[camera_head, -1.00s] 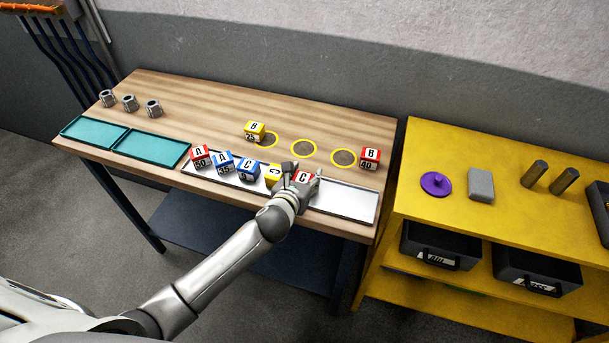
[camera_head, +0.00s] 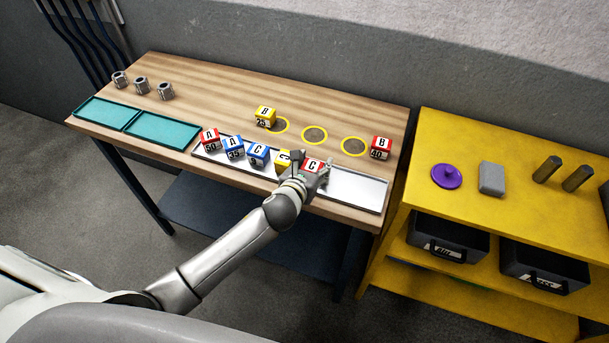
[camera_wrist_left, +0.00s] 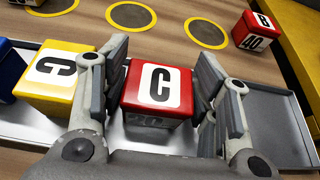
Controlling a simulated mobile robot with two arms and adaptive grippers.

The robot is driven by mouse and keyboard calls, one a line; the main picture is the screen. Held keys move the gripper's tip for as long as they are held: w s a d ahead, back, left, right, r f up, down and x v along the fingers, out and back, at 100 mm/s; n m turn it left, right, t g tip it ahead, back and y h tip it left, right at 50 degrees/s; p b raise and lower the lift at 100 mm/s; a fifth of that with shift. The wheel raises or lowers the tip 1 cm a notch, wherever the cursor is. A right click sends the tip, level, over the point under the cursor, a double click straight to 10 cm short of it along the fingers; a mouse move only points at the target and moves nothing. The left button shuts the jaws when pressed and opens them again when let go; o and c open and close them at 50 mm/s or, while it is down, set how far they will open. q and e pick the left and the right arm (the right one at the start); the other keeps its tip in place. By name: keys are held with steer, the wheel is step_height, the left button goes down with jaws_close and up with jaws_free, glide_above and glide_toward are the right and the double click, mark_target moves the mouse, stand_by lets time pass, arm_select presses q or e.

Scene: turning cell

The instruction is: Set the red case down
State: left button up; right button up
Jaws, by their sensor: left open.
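The red case marked C (camera_head: 313,164) sits in the shiny metal tray (camera_head: 358,190), toward its right part. In the left wrist view this red case (camera_wrist_left: 158,88) stands upright, with its C face up and a dim number on its shaded near side. My left gripper (camera_head: 311,172) is open, with one finger on each side of the case. In the left wrist view the fingers of the gripper (camera_wrist_left: 162,70) stand around it, with a narrow gap showing on the right. Whether the left finger touches the case, I cannot tell. My right gripper is not in view.
A yellow case (camera_wrist_left: 62,75) stands close left of the left finger, with blue cases (camera_head: 258,153) and a red A case (camera_head: 210,139) further left. Behind are ringed dark spots (camera_head: 314,135), a yellow B case (camera_head: 265,116) and a red B case (camera_head: 381,148). The tray's right end is clear.

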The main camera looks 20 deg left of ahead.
arm_select(q)
steer(key=v, duration=1.1)
steer(key=shift+b, duration=0.4)
